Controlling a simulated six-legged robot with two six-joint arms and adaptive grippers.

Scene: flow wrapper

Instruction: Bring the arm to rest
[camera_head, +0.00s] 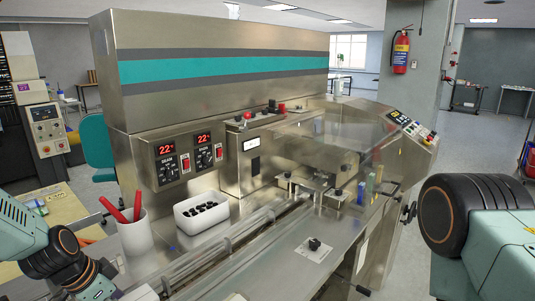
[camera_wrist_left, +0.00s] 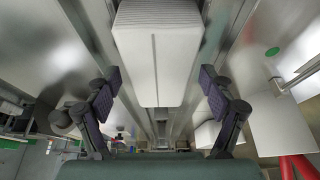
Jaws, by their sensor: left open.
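My left arm (camera_head: 62,255) comes into the head view at the lower left, beside the white cup; its gripper is out of that view. In the left wrist view my left gripper (camera_wrist_left: 162,82) is open, its two dark-padded fingers wide apart. A pale block-like thing with a ribbed top (camera_wrist_left: 158,50) shows between and beyond the fingers; I cannot tell its distance, and no finger is seen touching it. My right arm (camera_head: 470,230) shows only as a black joint and teal link at the right edge. Its gripper is not in view.
The flow wrapper (camera_head: 215,100) fills the middle. On its metal deck stand a white cup (camera_head: 137,236) with red-handled tools (camera_head: 120,212) and a white bin (camera_head: 203,224) of black parts. Guide rails (camera_head: 240,228) run along the deck. A small plate with a black knob (camera_head: 314,246) lies in front.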

